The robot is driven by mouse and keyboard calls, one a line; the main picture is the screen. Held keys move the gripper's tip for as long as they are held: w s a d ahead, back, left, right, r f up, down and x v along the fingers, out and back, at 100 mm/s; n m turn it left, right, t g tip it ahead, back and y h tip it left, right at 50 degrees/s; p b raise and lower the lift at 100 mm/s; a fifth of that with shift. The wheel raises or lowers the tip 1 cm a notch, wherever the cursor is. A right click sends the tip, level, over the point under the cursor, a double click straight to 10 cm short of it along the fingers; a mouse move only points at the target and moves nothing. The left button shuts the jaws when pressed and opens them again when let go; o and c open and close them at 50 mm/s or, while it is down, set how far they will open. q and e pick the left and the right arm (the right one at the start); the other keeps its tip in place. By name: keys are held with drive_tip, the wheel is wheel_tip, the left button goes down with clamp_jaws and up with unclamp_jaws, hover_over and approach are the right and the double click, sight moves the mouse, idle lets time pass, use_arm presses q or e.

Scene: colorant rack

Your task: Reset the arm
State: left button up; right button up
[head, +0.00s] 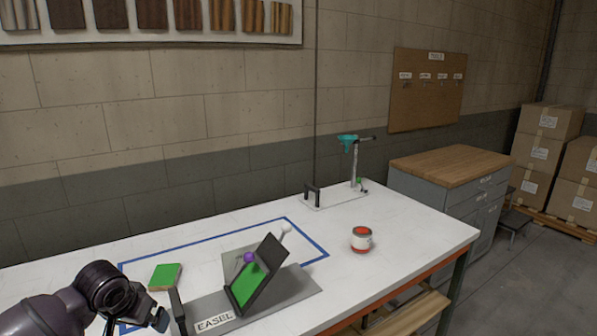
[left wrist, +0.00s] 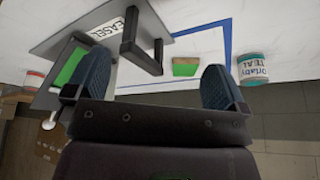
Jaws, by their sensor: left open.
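My left gripper (head: 150,316) is at the lower left of the head view, near the table's front-left part and left of the easel (head: 215,312). In the left wrist view its two fingers (left wrist: 155,86) are spread wide with nothing between them. The easel (left wrist: 150,52) shows beyond the fingers there, upper left. A green block with a tan edge (head: 165,276) lies on the white table behind the gripper; it also shows in the left wrist view (left wrist: 185,67). My right gripper is in neither view.
A dark tilted board with a green panel (head: 248,287) stands on the easel, near a purple ball (head: 249,257). A red-topped can (head: 361,239) and a stand with a teal funnel (head: 347,141) are to the right. A teal-labelled can (left wrist: 252,68) shows in the wrist view.

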use_arm(q)
drive_tip(key=s+d+f+m+h, duration=0.1)
drive_tip(key=s+d+f, duration=0.3)
drive_tip(key=s, duration=0.4)
drive_tip(key=s+d+f, duration=0.3)
drive_tip(key=s+f, duration=0.1)
drive_tip(key=s, duration=0.3)
drive_tip(key=s+r+n+y, duration=0.1)
drive_tip(key=s+n+y, duration=0.1)
drive_tip(key=s, duration=1.5)
drive_tip(key=w+f+t+b, duration=0.3)
drive_tip(key=f+b, duration=0.2)
drive_tip(key=f, duration=0.5)
drive_tip(key=w+f+t+b, duration=0.3)
drive_tip(key=f+b, duration=0.2)
drive_tip(key=f, duration=0.6)
drive_tip(key=shift+w+a+m+h, duration=0.25)
drive_tip(key=shift+w+m+h, duration=0.15)
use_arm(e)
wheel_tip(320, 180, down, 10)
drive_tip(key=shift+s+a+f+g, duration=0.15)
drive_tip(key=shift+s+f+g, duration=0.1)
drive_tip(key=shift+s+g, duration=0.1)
use_arm(q)
drive_tip(key=shift+f, duration=0.1)
